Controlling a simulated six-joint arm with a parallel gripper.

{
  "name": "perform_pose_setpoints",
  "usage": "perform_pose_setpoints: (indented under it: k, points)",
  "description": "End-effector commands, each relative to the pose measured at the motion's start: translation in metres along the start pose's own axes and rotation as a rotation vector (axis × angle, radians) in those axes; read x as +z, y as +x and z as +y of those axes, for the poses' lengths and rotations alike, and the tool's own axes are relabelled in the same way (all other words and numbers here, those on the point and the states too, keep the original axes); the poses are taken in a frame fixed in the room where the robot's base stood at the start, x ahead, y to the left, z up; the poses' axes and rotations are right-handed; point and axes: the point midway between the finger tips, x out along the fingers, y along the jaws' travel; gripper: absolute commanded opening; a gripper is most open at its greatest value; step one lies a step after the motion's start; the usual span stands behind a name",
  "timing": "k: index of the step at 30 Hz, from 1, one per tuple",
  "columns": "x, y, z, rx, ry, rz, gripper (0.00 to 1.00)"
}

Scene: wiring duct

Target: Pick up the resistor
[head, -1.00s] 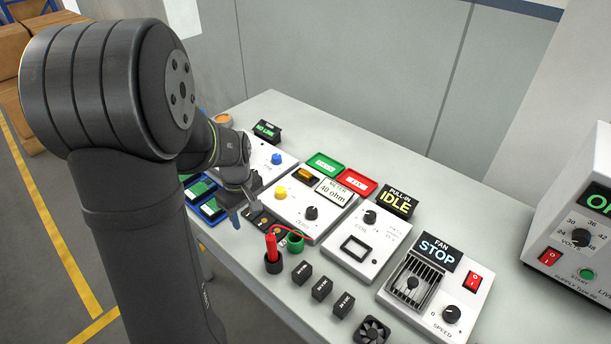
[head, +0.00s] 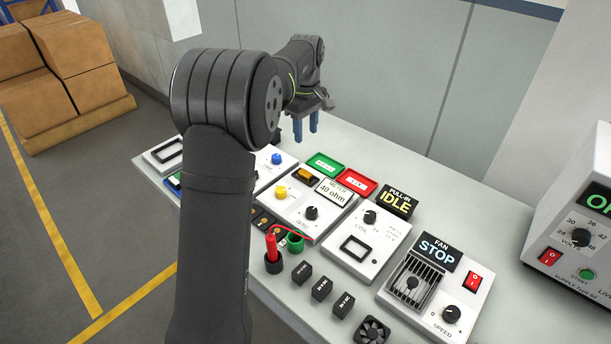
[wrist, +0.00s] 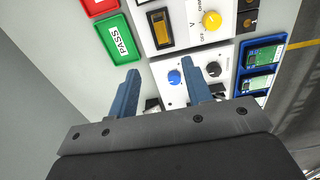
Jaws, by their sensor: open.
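A gold-orange block (head: 306,174) sits in a dark slot on the white meter panel (head: 297,207), beside a display reading 40 ohm; it looks like the resistor, but I cannot be certain. It also shows in the wrist view (wrist: 161,29), beyond my fingertips. My gripper (head: 305,124) is raised over the far side of the bench, behind the panels, fingers pointing down. In the wrist view my gripper (wrist: 160,70) is open, with nothing held between its blue fingers.
Green PASS (head: 325,164) and red (head: 357,181) trays lie behind the meter. The coil panel (head: 366,235) and fan panel (head: 436,287) stand to the right. Red and green probe holders (head: 273,262) and small black blocks (head: 322,289) line the front.

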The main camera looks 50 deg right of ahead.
Motion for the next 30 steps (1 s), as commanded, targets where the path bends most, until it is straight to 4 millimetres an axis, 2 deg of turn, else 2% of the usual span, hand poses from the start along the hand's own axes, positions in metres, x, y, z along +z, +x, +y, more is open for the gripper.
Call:
perform_pose_setpoints:
  k: [3, 10, 18, 27, 30]
  points:
    - [0.0, 0.028, -0.001, -0.003, 0.0, -0.002, 0.45]
    - [0.0, 0.073, -0.001, -0.002, 0.0, -0.001, 0.45]
    - [0.0, 0.094, -0.001, -0.001, 0.0, 0.0, 0.45]
    - [0.001, 0.135, -0.003, 0.0, 0.0, -0.001, 0.45]
    - [0.001, 0.141, -0.003, 0.0, 0.0, 0.0, 0.45]
